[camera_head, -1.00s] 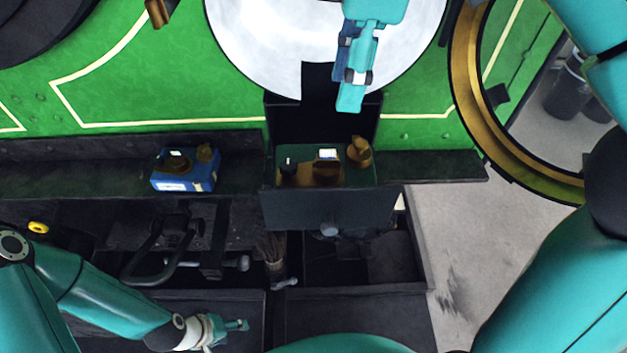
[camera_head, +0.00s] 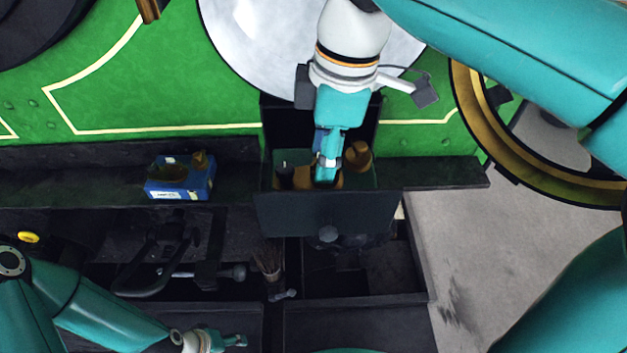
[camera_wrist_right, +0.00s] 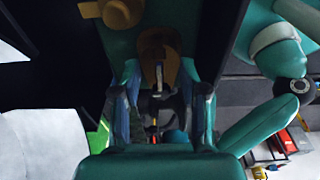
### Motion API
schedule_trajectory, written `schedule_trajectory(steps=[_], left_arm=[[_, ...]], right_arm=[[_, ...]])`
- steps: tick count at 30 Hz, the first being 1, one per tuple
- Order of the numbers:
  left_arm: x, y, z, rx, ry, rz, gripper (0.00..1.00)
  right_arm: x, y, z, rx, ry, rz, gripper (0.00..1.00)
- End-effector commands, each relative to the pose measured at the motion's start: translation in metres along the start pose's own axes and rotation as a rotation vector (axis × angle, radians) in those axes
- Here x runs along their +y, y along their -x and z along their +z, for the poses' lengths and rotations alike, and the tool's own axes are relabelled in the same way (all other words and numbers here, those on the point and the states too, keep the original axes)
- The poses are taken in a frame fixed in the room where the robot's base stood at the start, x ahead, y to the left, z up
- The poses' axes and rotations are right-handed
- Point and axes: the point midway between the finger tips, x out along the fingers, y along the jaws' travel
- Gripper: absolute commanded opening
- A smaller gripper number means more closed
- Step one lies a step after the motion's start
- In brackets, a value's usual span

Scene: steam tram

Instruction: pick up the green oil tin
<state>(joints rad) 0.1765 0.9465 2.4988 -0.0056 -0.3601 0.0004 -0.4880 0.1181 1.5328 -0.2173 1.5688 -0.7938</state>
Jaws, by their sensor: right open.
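In the head view, brown fittings (camera_head: 358,156) show in the open dark box at the centre. The green surface (camera_wrist_right: 185,22) around them in the wrist view looks like the green oil tin's top, but its sides are hidden. My right gripper (camera_head: 327,175) reaches down into the box over these fittings. In the wrist view, its open fingers (camera_wrist_right: 160,75) stand on either side of a brown fitting (camera_wrist_right: 158,50); I cannot tell whether they touch it. My left gripper (camera_head: 230,341) is low at the left, away from the box, too small to read.
A blue tin (camera_head: 180,190) with brown fittings stands on the dark shelf (camera_head: 440,174) left of the box. The box's front wall (camera_head: 325,214) and raised back enclose the right gripper. A brush (camera_head: 268,258) and dark open trays (camera_head: 415,255) lie below.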

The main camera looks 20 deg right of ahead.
Motion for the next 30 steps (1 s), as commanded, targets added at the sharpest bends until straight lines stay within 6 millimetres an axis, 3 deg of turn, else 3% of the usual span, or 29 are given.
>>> schedule_trajectory(steps=[5,13,14,30], left_arm=[[0.0000,0.0001,0.0000,0.000,0.000,0.000,0.56],[0.0000,0.0000,0.0000,0.000,0.000,0.000,0.56],[0.0000,0.0000,0.0000,0.000,0.000,0.000,0.56],[0.0001,0.0002,0.0001,0.000,0.000,0.000,0.56]], right_arm=[[0.0002,-0.0001,-0.0001,0.001,0.000,0.001,0.43],[0.0001,0.0000,-0.0003,0.000,0.000,0.000,0.02],[0.0001,0.0000,-0.0003,0.000,0.001,0.000,0.00],[0.0003,0.0011,-0.0008,0.002,0.001,0.002,0.00]])
